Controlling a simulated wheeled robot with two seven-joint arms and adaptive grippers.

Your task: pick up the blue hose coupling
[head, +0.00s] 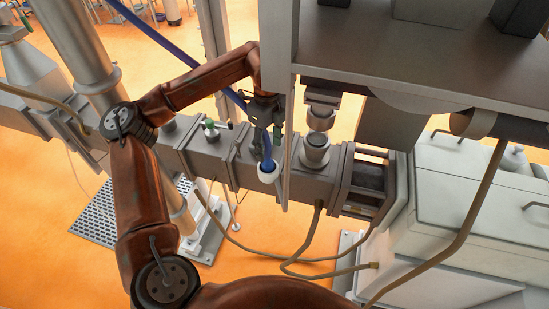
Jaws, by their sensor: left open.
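A blue hose (178,50) comes down from the top left and passes behind my left gripper (266,147). Its blue coupling end (267,158) shows between and just below the fingers, above a white, cup-like ring (267,173) at the front edge of the grey barrel. My left gripper points down with its fingers open, one on each side of the blue part. I cannot tell whether a finger touches it. The palm hides part of the hose. My right gripper is not in view.
The grey barrel (205,155) runs across behind my left arm. A metal cylinder fitting (315,150) and an upright post stand close right of the gripper. A large grey machine housing (430,55) overhangs at the upper right. Brown hoses (310,235) hang below.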

